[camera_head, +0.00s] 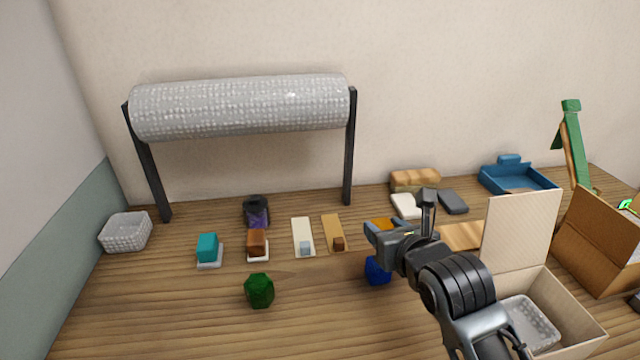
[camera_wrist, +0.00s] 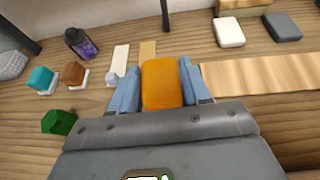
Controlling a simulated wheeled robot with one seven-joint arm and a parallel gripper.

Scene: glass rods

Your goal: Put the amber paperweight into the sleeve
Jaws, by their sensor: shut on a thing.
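The amber paperweight (camera_wrist: 162,83) is a rounded orange block between the two blue fingers of my gripper (camera_wrist: 160,88) in the wrist view. In the head view my gripper (camera_head: 385,232) is shut on it above the right-middle of the table, and only a small part of the amber paperweight (camera_head: 384,222) shows. A bubble-textured, open-topped grey sleeve (camera_head: 127,234) stands at the far left of the table. A similar bubble-textured sleeve (camera_head: 532,322) sits inside an open cardboard box at the lower right, partly behind my arm. I cannot tell which sleeve is meant.
A dark blue piece (camera_head: 377,271) lies just below my gripper. A green piece (camera_head: 259,290) stands front-left. Teal (camera_head: 207,247) and brown (camera_head: 256,242) blocks sit on white pads. The open box (camera_head: 575,315) has a raised flap (camera_head: 520,230). A bubble-wrap roll (camera_head: 240,105) hangs behind.

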